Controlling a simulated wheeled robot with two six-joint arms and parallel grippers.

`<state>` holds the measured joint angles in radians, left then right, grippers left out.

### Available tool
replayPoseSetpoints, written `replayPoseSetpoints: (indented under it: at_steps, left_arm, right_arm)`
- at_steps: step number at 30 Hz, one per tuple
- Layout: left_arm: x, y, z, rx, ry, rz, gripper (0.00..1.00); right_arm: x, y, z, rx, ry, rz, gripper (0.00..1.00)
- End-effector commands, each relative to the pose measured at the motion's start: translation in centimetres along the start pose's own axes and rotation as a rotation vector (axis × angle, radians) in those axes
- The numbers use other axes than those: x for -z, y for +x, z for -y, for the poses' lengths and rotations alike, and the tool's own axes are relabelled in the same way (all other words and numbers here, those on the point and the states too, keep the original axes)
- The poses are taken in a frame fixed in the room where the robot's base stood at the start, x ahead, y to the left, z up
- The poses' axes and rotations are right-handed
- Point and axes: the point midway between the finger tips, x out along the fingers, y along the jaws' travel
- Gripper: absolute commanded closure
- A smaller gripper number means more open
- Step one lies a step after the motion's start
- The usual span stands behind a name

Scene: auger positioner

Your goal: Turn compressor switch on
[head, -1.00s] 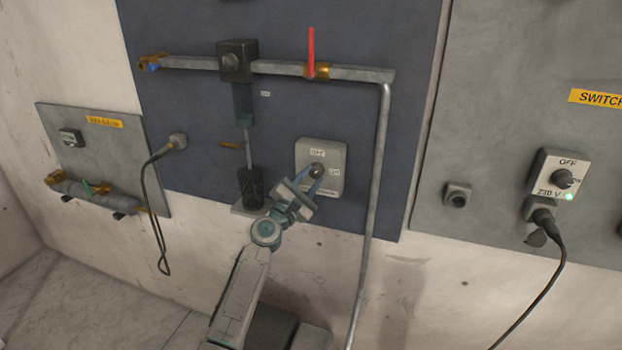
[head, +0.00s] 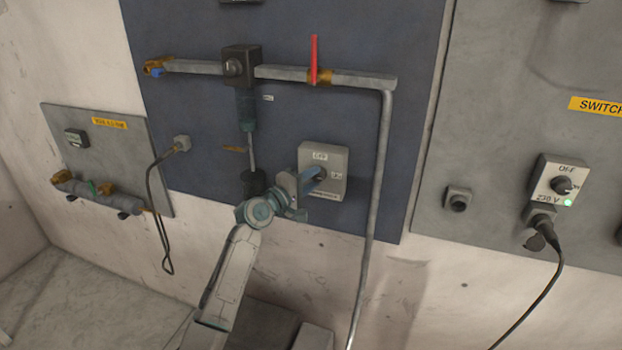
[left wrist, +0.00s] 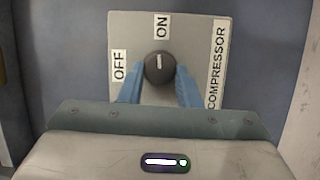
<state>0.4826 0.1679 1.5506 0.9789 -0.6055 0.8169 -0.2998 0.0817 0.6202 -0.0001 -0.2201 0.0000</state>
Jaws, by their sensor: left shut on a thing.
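The compressor switch is a light grey box (head: 334,153) on the blue wall panel; it also shows in the left wrist view (left wrist: 195,30). In the left wrist view its round dark knob (left wrist: 160,66) has a white mark pointing up, toward the ON label (left wrist: 162,26). The OFF label (left wrist: 119,66) is on the left there, and the COMPRESSOR label (left wrist: 216,67) on the right. My left gripper (head: 315,181) is at the box, its blue fingers on either side of the knob and shut on it. In the head view the fingers mostly hide the knob. My right gripper is not in view.
A vertical grey pipe (head: 374,200) runs just right of the switch box. A red-handled valve (head: 314,60) sits above it. A dark cylinder (head: 252,183) is close left of my gripper. A 230 V switch box (head: 551,190) is on the right panel.

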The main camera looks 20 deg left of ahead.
Motion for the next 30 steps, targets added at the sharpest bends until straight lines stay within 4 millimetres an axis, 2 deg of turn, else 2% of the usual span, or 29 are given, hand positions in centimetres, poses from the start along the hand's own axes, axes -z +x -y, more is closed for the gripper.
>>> replayPoseSetpoints:
  at_steps: [9,25,26,28,29,30]
  left_arm:
    - [-0.04,-0.02,-0.05,0.045,0.105,0.005,0.93]
    - [-0.05,-0.02,0.03,0.054,0.126,0.006,0.93]
    - [-0.05,-0.02,0.04,0.054,0.125,0.006,0.66]
    - [-0.05,-0.01,0.02,0.054,0.125,0.006,0.52]
    - [-0.04,-0.01,0.01,0.053,0.125,0.006,0.48]
    - [-0.04,-0.01,-0.02,0.053,0.125,0.005,0.48]
  right_arm:
    - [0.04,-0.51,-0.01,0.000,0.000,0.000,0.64]
    - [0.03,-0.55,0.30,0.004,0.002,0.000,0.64]
    - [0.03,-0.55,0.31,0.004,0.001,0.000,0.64]
    - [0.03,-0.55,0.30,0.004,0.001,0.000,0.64]
    - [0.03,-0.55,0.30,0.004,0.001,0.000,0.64]
    - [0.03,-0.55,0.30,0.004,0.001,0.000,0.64]
